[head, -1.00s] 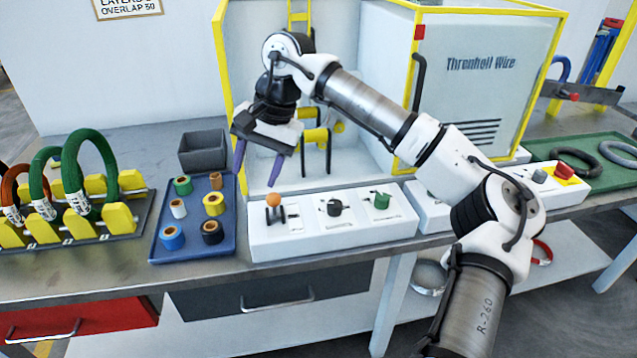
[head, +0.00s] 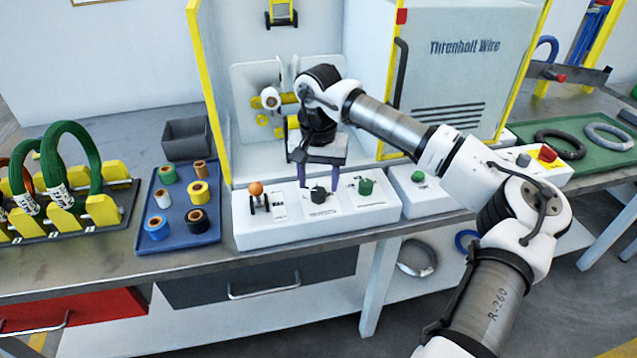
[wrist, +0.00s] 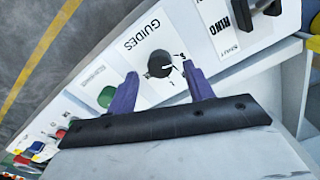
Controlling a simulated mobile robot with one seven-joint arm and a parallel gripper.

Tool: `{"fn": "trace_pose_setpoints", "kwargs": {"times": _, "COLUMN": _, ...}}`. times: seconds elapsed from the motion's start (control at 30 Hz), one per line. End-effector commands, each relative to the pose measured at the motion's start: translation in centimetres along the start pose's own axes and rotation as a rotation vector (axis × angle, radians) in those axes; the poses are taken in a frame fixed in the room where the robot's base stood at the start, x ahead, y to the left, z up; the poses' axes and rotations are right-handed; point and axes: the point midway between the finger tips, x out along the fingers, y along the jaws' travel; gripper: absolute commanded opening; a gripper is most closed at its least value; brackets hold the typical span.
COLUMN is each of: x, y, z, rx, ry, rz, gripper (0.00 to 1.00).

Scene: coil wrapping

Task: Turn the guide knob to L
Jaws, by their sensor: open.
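The guide knob (wrist: 160,64) is a round black knob on a white panel marked GUIDES in the wrist view. It also shows in the head view as the middle black knob (head: 318,196) of the white control box. A light mark lies at its right side among small letters, too small to read surely. My gripper (wrist: 160,73) is open, its purple fingers on either side of the knob in the wrist view. In the head view my gripper (head: 318,182) is over the knob. I cannot tell whether the fingers touch it.
On the control box, an orange-topped lever (head: 256,190) stands left of the knob and a green knob (head: 366,186) right of it. A blue tray (head: 180,222) of tape rolls lies to the left. The yellow-framed machine (head: 455,75) stands behind.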

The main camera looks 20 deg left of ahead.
Motion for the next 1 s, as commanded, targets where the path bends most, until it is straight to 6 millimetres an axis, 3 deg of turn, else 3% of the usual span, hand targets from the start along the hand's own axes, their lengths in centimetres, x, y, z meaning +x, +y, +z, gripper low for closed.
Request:
{"fn": "trace_pose_setpoints", "kwargs": {"times": 0.2, "x": 2.0, "y": 0.0, "z": 0.0, "rx": -0.001, "ry": 0.000, "rz": 0.000, "gripper": 0.52}}
{"fn": "trace_pose_setpoints", "kwargs": {"times": 0.53, "x": 2.3, "y": 0.0, "z": 0.0, "rx": -0.001, "ry": 0.000, "rz": 0.000, "gripper": 0.51}}
{"fn": "trace_pose_setpoints", "kwargs": {"times": 0.87, "x": 2.2, "y": 0.0, "z": 0.0, "rx": -0.001, "ry": 0.001, "rz": 0.000, "gripper": 0.07}}
{"fn": "trace_pose_setpoints", "kwargs": {"times": 1.0, "x": 2.2, "y": 0.0, "z": 0.0, "rx": 0.003, "ry": 0.001, "rz": -0.001, "gripper": 0.07}}
